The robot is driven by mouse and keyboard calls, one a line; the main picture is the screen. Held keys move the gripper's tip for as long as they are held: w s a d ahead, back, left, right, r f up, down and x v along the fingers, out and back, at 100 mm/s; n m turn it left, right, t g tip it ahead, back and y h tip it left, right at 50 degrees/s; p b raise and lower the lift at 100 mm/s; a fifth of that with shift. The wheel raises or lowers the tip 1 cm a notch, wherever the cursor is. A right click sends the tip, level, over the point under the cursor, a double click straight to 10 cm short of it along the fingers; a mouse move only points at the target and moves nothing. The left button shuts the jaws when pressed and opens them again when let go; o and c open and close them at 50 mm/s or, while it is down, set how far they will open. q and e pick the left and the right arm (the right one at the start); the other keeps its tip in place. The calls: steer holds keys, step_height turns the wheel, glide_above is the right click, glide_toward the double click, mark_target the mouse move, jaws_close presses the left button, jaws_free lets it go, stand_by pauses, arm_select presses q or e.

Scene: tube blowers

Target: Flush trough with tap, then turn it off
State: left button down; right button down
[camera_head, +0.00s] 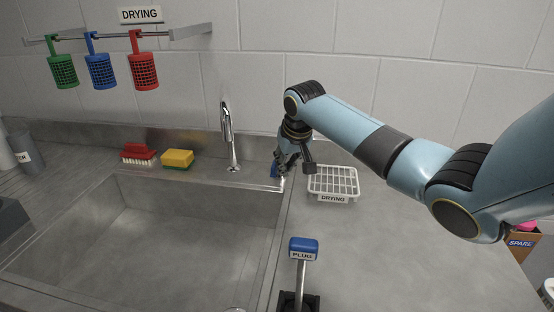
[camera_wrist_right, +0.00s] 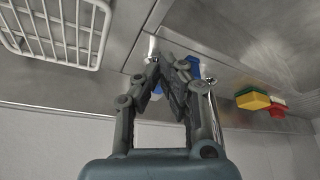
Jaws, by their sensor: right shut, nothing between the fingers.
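The steel trough (camera_head: 200,208) fills the left and middle of the head view. Its tap (camera_head: 229,135) stands upright behind the back edge. I cannot make out any water from it. My right gripper (camera_head: 282,172) is shut and empty, pointing down by the trough's back right corner. A blue part (camera_head: 274,169), perhaps the tap's handle, sits beside its fingers, partly hidden. In the right wrist view the fingertips (camera_wrist_right: 167,62) meet in front of this blue part (camera_wrist_right: 193,68); I cannot tell whether they touch it. My left gripper is out of view.
A white drying rack (camera_head: 334,181) stands right of the gripper. A blue-topped PLUG lever (camera_head: 303,246) rises at the trough's right front. A red brush (camera_head: 138,154) and yellow sponge (camera_head: 177,158) lie on the back ledge. Coloured baskets (camera_head: 100,71) hang above. The right counter is mostly clear.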

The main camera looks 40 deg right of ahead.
mark_target(274, 164)
steer(key=shift+w+a, duration=1)
steer(key=shift+w, duration=0.25)
steer(key=r+p, duration=0.4)
steer(key=p, duration=0.1)
steer(key=shift+s+d+r, duration=0.25)
steer(key=shift+s+d, duration=0.05)
steer(key=shift+s, duration=0.05)
steer(key=shift+w+a, duration=0.1)
steer(key=shift+w, duration=0.15)
steer(key=w+a+b, duration=0.3)
steer(key=w, duration=0.3)
steer(key=shift+w+b, duration=0.35)
steer(key=shift+b, duration=0.05)
